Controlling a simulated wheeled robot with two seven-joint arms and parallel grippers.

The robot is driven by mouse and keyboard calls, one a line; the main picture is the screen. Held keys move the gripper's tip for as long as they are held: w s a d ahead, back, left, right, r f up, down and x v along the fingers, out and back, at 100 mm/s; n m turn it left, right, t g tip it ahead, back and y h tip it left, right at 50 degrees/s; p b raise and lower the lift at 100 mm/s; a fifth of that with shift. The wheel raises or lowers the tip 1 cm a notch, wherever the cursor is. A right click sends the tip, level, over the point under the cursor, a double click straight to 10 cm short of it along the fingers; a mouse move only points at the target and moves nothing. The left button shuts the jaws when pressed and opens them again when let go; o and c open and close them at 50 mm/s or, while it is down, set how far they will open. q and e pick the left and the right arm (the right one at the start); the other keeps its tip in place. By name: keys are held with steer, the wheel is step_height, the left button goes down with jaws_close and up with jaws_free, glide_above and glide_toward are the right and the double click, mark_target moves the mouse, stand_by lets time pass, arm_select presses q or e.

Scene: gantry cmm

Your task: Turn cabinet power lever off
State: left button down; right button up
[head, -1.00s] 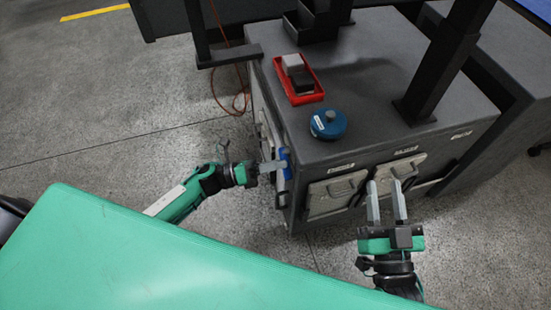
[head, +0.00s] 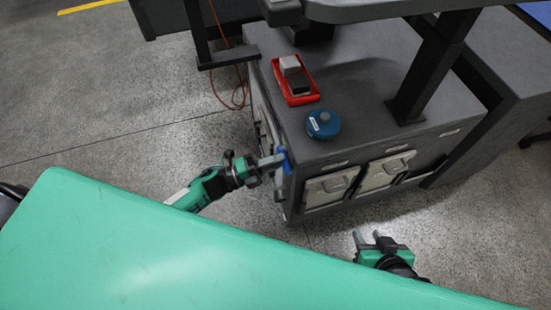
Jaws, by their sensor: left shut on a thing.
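The dark grey cabinet (head: 360,90) stands right of centre. A blue lever (head: 285,161) shows at the upper edge of its left side face. My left gripper (head: 279,160) is at that side face, shut on the blue lever; its fingers hide part of the lever. The lever's exact angle cannot be told from here. My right gripper (head: 368,237) is open and empty in front of the cabinet, above the floor and apart from the cabinet's front panels.
A red tray (head: 315,95) with a light and a dark block and a blue round object (head: 323,126) sit on the cabinet top. Two pale latched panels (head: 330,187) are on its front. A dark post (head: 425,80) and overhead beam stand above. The green surface (head: 180,250) fills the foreground.

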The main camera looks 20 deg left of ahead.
steer(key=shift+s+d, duration=0.15)
steer(key=shift+d, duration=0.2)
steer(key=shift+g, duration=0.3)
arm_select(q)
steer(key=c, duration=1.2)
jaws_free()
steer(key=shift+c, duration=0.2)
steer(key=v, duration=1.4)
arm_select(e)
steer(key=shift+a, duration=0.1)
arm_select(q)
steer(key=shift+d+n, duration=0.15)
steer(key=shift+n, duration=0.25)
